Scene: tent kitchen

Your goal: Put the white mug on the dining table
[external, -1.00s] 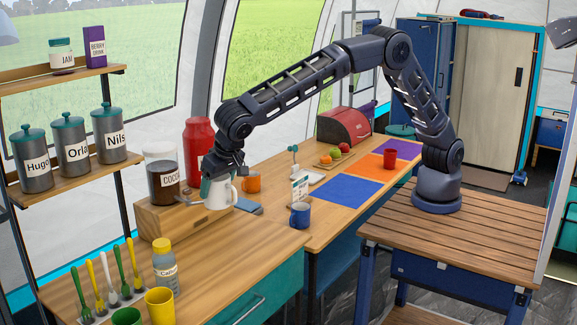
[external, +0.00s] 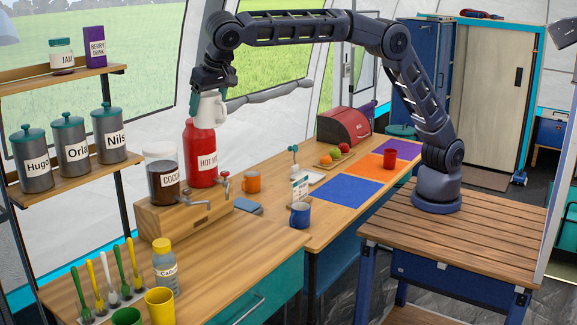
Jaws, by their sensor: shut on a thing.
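My gripper (external: 214,88) is shut on the white mug (external: 209,110) and holds it up in the air. The mug hangs below the fingers, in front of the top of the red dispenser in this view. The contact between fingers and mug is too small to make out. The dining table (external: 270,222) is the long wooden one to the right and further back, with blue (external: 347,190), orange and purple (external: 402,149) mats on it.
The red hot-water dispenser (external: 200,160) and cocoa jar (external: 163,178) stand on a wooden block with taps. An orange mug (external: 252,182), blue mug (external: 300,216), red cup (external: 389,158), fruit board and bread box (external: 343,127) occupy the table. The blue mat is clear.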

